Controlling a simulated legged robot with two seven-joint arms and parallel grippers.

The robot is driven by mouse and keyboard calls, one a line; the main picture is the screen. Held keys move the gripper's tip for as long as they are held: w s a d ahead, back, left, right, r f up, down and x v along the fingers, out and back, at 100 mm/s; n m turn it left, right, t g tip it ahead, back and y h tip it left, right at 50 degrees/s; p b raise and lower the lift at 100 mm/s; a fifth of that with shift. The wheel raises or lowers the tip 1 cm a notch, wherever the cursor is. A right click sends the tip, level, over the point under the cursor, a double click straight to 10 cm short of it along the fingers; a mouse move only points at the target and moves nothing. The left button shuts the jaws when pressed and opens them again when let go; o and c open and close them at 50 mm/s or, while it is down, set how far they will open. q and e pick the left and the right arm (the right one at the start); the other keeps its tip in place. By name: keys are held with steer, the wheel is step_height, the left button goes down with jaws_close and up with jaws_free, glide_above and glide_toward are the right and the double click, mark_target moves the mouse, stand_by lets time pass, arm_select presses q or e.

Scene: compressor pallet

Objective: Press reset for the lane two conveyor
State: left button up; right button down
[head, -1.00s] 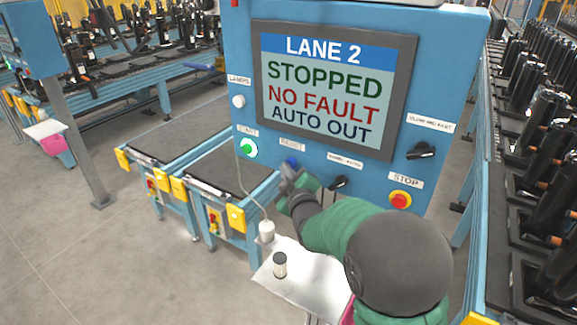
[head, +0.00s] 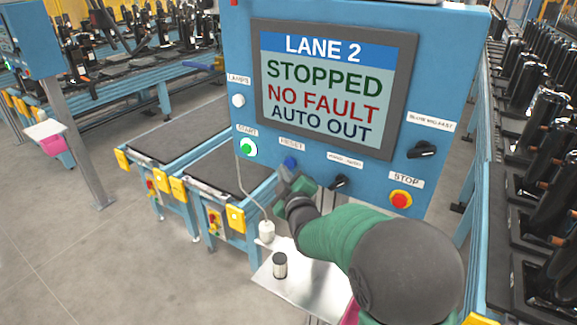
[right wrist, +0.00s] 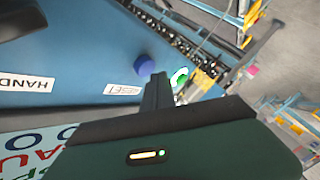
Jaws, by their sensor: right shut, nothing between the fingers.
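The blue reset button (head: 290,162) sits on the blue control panel (head: 240,60) under a RESET label. The panel's screen (head: 325,90) reads LANE 2, STOPPED, NO FAULT, AUTO OUT. My right gripper (head: 286,172) is shut and empty, just below the button in the head view. In the right wrist view the fingers (right wrist: 158,82) end close to the blue button (right wrist: 144,65). I cannot tell whether they touch it. The green start button (head: 248,148) is lit, to the left. My left gripper is not in view.
A black selector knob (head: 338,183) and the red stop button (head: 400,200) are to the right of the reset button. A metal shelf (head: 300,290) below holds a small dark cylinder (head: 280,265). Conveyors stand on both sides, with open floor at the lower left.

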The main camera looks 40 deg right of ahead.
steer(key=shift+a, duration=0.15)
steer(key=shift+s+a, duration=0.3)
steer(key=shift+a, duration=0.45)
steer(key=shift+s+a, duration=0.35)
steer(key=shift+a, duration=0.4)
steer(key=shift+s+a, duration=0.3)
steer(key=shift+a, duration=0.45)
